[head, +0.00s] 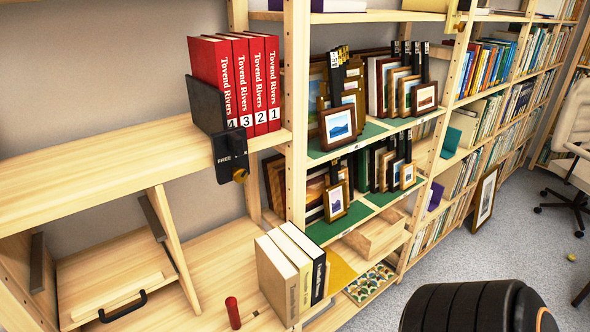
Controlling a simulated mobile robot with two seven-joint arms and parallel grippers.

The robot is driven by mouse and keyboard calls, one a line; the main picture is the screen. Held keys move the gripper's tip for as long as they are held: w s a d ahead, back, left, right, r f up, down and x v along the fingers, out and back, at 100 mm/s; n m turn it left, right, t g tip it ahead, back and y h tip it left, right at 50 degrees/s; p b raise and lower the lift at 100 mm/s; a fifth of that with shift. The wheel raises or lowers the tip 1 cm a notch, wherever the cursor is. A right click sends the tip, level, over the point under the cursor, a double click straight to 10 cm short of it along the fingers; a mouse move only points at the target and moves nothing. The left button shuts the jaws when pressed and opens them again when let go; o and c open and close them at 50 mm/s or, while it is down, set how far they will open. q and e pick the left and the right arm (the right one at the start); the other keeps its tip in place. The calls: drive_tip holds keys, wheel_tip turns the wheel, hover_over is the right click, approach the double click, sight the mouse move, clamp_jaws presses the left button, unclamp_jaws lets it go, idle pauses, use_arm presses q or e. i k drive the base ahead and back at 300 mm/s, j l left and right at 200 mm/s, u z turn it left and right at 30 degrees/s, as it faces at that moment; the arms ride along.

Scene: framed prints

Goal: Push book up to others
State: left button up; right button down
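Several red books (238,82) titled "Tovend Rivers" stand upright, side by side, on the upper wooden shelf (100,160). Their spines are numbered 4, 3, 2, 1 from left to right, and the right one is close to the shelf post. A black bookend (207,104) stands against their left side, with a black clamp-like part and a brass knob (240,175) at the shelf's front edge. Several pale books (286,272), one with a black spine, stand together on the lower shelf. I cannot tell which book the task means. Neither of my grippers is in view.
Framed prints (337,125) crowd the green-lined shelves to the right. The upper shelf left of the bookend is bare. A framed print (485,198) leans on the floor.

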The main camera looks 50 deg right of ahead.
sight(279, 279)
drive_tip(key=k+l, duration=0.15)
drive_tip(key=l, duration=0.2)
drive_tip(key=k+l, duration=0.1)
drive_tip(key=l, duration=0.25)
drive_tip(key=k+l, duration=0.15)
drive_tip(key=l, duration=0.15)
drive_tip(key=k+l, duration=0.15)
drive_tip(key=l, duration=0.2)
drive_tip(key=i+u, duration=0.05)
